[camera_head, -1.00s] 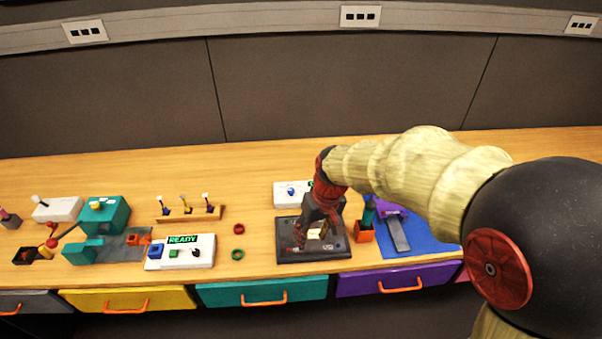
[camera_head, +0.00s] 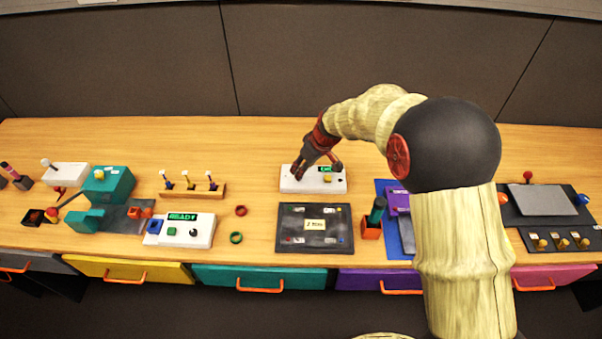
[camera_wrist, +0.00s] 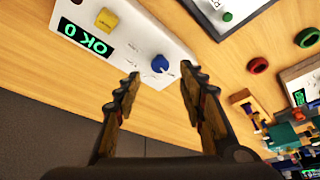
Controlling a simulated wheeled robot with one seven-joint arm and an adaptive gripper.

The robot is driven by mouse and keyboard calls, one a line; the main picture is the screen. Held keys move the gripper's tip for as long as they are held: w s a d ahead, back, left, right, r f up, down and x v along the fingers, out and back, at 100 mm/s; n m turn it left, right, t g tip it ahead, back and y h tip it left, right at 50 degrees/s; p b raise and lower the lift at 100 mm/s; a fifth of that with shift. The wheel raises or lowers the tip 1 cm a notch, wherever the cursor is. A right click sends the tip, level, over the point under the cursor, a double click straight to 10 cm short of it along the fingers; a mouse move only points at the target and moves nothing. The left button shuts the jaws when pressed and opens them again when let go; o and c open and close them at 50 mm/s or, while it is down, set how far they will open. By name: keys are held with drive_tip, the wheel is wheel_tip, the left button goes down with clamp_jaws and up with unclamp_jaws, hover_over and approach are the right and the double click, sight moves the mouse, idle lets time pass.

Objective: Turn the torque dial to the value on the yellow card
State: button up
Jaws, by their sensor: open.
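A white panel (camera_head: 300,187) stands toward the back of the bench. I cannot read which dial is labelled torque. My gripper (camera_head: 318,166) is over the panel, open and empty. Its fingertips (camera_wrist: 160,84) straddle the line to the blue dial, apart from it.
The dark tray (camera_head: 288,215) is in front of the panel. An orange holder with a green handle (camera_head: 376,212) and a purple device (camera_head: 397,200) stand to the right. A white READY box (camera_head: 205,230) and two rings (camera_head: 240,211) are left. Bench wood beside the panel is clear.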

drive_tip(key=shift+b+x, duration=0.45)
drive_tip(key=shift+x, duration=1.95)
drive_tip(key=shift+r, duration=0.1)
drive_tip(key=c, duration=0.3)
clamp_jaws()
